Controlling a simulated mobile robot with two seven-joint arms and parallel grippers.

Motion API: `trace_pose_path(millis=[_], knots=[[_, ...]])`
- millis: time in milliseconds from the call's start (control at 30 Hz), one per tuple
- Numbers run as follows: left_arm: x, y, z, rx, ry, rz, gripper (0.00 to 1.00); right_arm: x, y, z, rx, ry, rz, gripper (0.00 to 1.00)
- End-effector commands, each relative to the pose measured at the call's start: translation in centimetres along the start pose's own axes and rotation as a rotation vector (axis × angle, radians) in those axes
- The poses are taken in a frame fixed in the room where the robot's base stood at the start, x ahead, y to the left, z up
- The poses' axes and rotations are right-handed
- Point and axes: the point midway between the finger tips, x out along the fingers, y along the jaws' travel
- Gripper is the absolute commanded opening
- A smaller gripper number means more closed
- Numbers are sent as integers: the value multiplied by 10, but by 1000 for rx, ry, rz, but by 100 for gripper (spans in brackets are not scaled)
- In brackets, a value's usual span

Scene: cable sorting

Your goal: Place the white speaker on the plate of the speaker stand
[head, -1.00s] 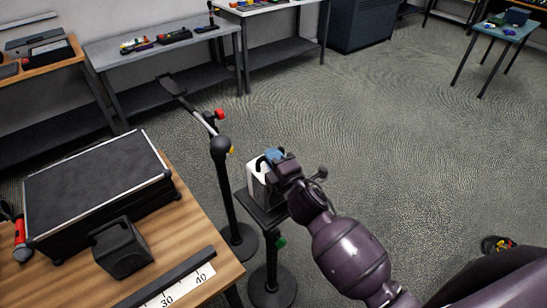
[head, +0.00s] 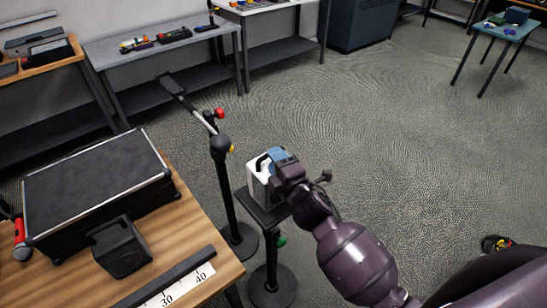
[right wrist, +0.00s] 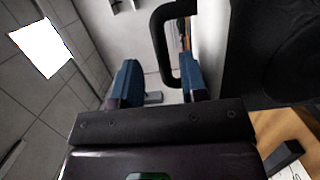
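The white speaker (head: 256,184) stands upright on the dark plate (head: 268,216) of the speaker stand, with its black handle facing my right gripper. In the right wrist view the speaker's white side and dark front (right wrist: 285,50) are at the right, and its handle (right wrist: 160,45) is near the middle. My right gripper (right wrist: 158,82) is open. Its two blue fingers stand apart on either side of the handle bar, with visible gaps. In the head view the gripper (head: 277,156) hides part of the speaker. My left gripper is not in view.
A wooden table (head: 190,222) at the left holds a black case (head: 95,190), a dark speaker (head: 121,247) and a ruler strip (head: 178,285). A black stand with a boom (head: 220,145) stands close behind the speaker stand. The floor to the right is mostly clear.

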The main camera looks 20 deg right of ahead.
Motion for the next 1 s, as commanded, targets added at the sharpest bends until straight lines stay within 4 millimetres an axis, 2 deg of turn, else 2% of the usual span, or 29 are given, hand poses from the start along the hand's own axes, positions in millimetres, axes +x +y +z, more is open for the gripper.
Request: trace_pose_path(millis=[300,500,633,867,967,1000], knots=[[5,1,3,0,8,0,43,-61,-2,0,0,0,-1,40],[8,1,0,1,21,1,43,-89,-1,0,0,0,-1,40],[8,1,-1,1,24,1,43,-99,-1,0,0,1,0,40],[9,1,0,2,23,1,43,-104,-1,0,6,0,-2,40],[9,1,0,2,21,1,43,-110,-14,6,87,-19,-37,40],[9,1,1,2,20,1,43,-114,-24,10,157,-35,-63,40]])
